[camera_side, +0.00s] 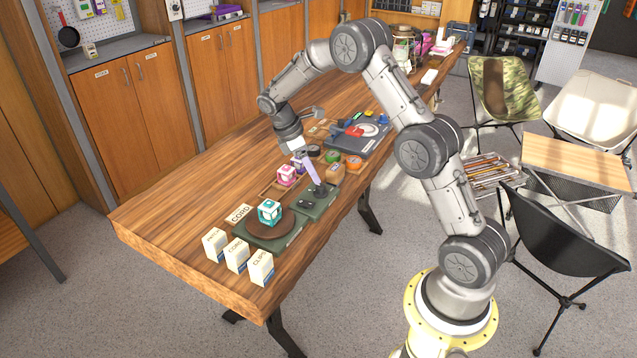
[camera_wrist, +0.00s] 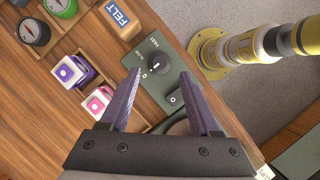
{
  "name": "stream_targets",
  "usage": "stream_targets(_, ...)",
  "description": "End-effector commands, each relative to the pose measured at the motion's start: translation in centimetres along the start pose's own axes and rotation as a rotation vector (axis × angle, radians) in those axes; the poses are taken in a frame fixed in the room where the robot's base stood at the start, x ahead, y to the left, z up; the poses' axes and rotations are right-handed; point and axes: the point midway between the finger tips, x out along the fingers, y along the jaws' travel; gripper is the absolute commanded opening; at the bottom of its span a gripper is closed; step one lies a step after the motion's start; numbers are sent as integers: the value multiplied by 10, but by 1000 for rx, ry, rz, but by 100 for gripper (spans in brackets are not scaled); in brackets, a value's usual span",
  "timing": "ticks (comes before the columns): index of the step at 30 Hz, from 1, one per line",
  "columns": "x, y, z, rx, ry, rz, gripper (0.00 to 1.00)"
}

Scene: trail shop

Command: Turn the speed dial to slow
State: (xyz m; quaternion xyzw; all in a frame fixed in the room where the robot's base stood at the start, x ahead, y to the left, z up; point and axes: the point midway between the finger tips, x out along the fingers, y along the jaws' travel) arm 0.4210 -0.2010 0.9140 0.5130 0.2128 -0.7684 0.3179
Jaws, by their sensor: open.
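The speed dial (camera_wrist: 160,62) is a round black knob with a white mark, on a green control box (camera_wrist: 187,82). In the side view my gripper (camera_side: 317,186) reaches down over the control box (camera_side: 318,206) and hides part of the dial. Beside the box a brown turntable (camera_side: 272,234) carries a teal and white cube (camera_side: 269,211).
Pink (camera_wrist: 99,100) and purple (camera_wrist: 69,71) cubes sit in wooden trays beside the box. A FELT block (camera_wrist: 119,18) and round tins (camera_wrist: 33,31) stand close by. White cartons (camera_side: 237,254) and a CORD sign (camera_side: 240,214) are near the turntable. The table's left part is clear.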

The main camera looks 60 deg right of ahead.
Motion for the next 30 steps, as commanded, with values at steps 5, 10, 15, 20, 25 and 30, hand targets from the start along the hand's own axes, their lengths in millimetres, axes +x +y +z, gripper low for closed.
stream_targets(5, 31, -1, 0, 0, -1, -2, 63)
stream_targets(10, 48, 0, 0, 1, 0, -1, 63)
stream_targets(15, 55, 0, 0, 1, 0, 0, 63)
stream_targets(20, 55, 0, 0, 1, 0, 0, 63)
stream_targets(25, 55, 0, 0, 1, 0, 1, 45)
stream_targets(30, 54, 0, 0, 1, 0, 1, 15)
